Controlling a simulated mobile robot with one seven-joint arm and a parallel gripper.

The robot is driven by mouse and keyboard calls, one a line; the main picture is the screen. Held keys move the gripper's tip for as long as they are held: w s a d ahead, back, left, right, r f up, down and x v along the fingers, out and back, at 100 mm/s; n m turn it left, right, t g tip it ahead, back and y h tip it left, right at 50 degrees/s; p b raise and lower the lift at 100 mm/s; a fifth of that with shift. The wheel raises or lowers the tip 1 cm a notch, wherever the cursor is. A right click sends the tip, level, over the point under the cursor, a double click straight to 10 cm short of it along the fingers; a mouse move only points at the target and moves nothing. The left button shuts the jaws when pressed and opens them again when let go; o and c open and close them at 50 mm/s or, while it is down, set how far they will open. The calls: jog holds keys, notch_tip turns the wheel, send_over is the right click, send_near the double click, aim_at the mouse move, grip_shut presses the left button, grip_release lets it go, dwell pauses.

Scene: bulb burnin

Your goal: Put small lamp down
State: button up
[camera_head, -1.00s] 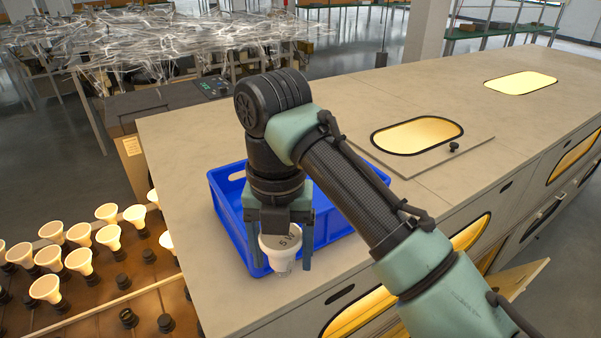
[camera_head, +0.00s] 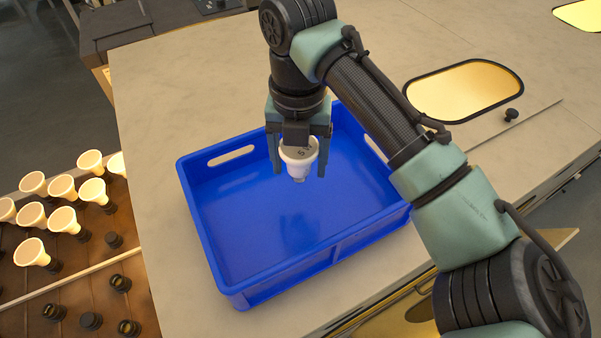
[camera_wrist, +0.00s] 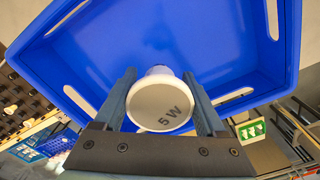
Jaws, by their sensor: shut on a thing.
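The small lamp (camera_head: 299,155) is white with a round face and a narrow base pointing down. My gripper (camera_head: 299,168) is shut on it and holds it over the blue crate (camera_head: 222,270), which stands on the worktop. In the wrist view the lamp's face (camera_wrist: 160,106) reads "5 W" and sits between the fingers of my gripper (camera_wrist: 163,95). The crate (camera_wrist: 50,20) spreads out behind it, and the part of its floor that shows is empty. The lamp appears clear of the crate's floor; its exact height is hard to tell.
A rack (camera_head: 75,285) with several lit lamps (camera_head: 62,188) and dark sockets stands left of the worktop. The beige worktop (camera_head: 150,120) is bare around the crate. A glowing window (camera_head: 465,90) and a small black knob (camera_head: 512,114) lie to the right.

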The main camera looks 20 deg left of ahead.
notch_tip(320, 180, down, 2)
jog(key=shift+s, duration=0.15)
jog(key=shift+f+p, duration=0.95)
jog(key=shift+f, duration=1.1)
